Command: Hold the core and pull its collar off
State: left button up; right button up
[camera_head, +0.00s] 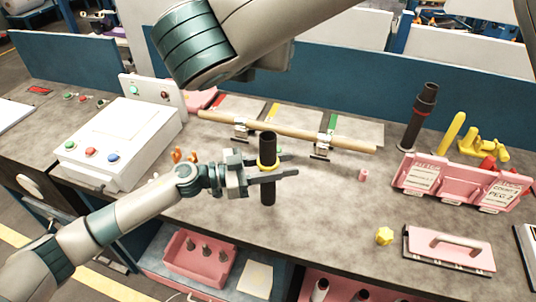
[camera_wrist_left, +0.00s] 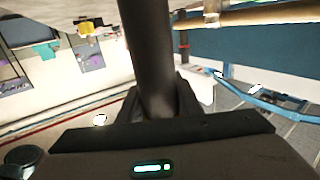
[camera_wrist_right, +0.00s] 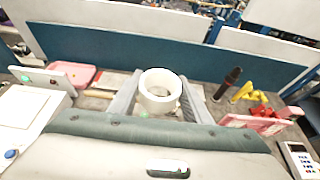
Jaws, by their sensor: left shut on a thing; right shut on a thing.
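The core (camera_head: 268,190) is a dark upright tube above the worktop in the head view, with a yellow band around its middle. My left gripper (camera_head: 285,165) is shut on it, with a finger on each side. In the left wrist view the core (camera_wrist_left: 150,50) runs down between the fingers. The collar (camera_wrist_right: 160,92) is a white ring in the right wrist view. My right gripper (camera_wrist_right: 158,103) is shut on it, a finger on each side, and no core shows through the ring. The right gripper is outside the head view.
A wooden rod (camera_head: 290,132) lies on holders behind the core. A white control box (camera_head: 120,135) stands left. A dark stepped post (camera_head: 420,115), yellow parts (camera_head: 482,147), pink labelled holders (camera_head: 460,180), a yellow block (camera_head: 384,236) and a pink handled plate (camera_head: 450,248) stand right.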

dwell(0.4)
pick_arm(q)
jog(key=o, duration=1.2)
jog(key=v, duration=1.2)
